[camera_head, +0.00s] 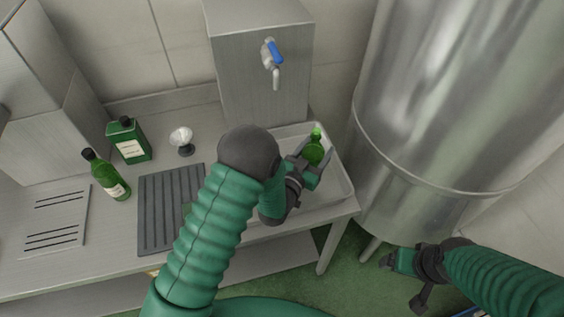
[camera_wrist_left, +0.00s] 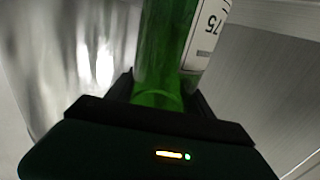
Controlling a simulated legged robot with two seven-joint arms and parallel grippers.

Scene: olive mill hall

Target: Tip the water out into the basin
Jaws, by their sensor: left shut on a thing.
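A green glass bottle (camera_head: 314,149) is held in my left gripper (camera_head: 313,160), over the right part of the pale basin (camera_head: 336,194). The wrist view shows the bottle (camera_wrist_left: 165,45) close up between the fingers, with part of a white label upside down in the picture. Its exact tilt is hard to tell, and no water is visible. My left arm hides much of the basin. My right gripper (camera_head: 402,278) is at the lower right, clear of the table, and its jaws are hard to make out.
A steel box with a blue-handled tap (camera_head: 272,52) stands behind the basin. A large steel tank (camera_head: 440,110) is close on the right.

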